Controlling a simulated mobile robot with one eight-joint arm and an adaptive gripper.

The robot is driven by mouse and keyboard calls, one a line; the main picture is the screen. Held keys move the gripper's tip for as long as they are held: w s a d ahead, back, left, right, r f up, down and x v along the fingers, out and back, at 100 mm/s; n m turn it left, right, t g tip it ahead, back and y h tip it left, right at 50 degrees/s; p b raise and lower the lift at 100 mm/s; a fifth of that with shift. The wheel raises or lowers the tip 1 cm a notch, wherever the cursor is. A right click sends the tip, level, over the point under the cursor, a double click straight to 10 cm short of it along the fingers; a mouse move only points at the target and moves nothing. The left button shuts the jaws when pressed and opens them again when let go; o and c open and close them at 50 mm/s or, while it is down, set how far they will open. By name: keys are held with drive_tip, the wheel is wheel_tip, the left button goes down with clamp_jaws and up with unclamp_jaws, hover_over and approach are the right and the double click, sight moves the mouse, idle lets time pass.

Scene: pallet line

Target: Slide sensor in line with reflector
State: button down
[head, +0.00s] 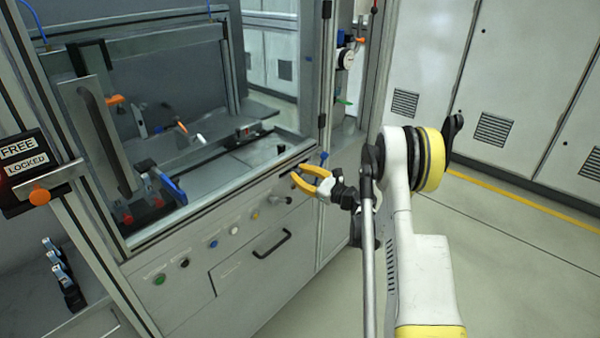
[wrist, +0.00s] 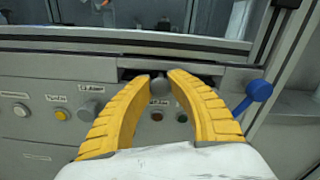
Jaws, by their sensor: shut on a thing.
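My gripper (head: 300,178) is at the front panel of the machine, just under the window sill. The knob sits at a dark slot (wrist: 130,73) in the panel. Inside the machine, a small dark device (head: 243,132) stands on a rail, and another small dark piece (head: 280,149) is nearer the window. I cannot tell for sure which is the sensor or the reflector.
A blue-knobbed lever (wrist: 259,92) is close right of my gripper. Push buttons, including a yellow one (wrist: 62,115), line the panel to the left. A drawer handle (head: 271,243) is lower down. A FREE/LOCKED sign (head: 22,155) is at far left. Open floor (head: 510,270) lies right.

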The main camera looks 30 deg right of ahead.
drive_tip(key=shift+w+d, duration=0.15)
drive_tip(key=shift+d, duration=0.35)
drive_tip(key=c, duration=1.2)
unclamp_jaws()
drive_tip(key=v, duration=1.2)
drive_tip(key=shift+r, duration=0.1)
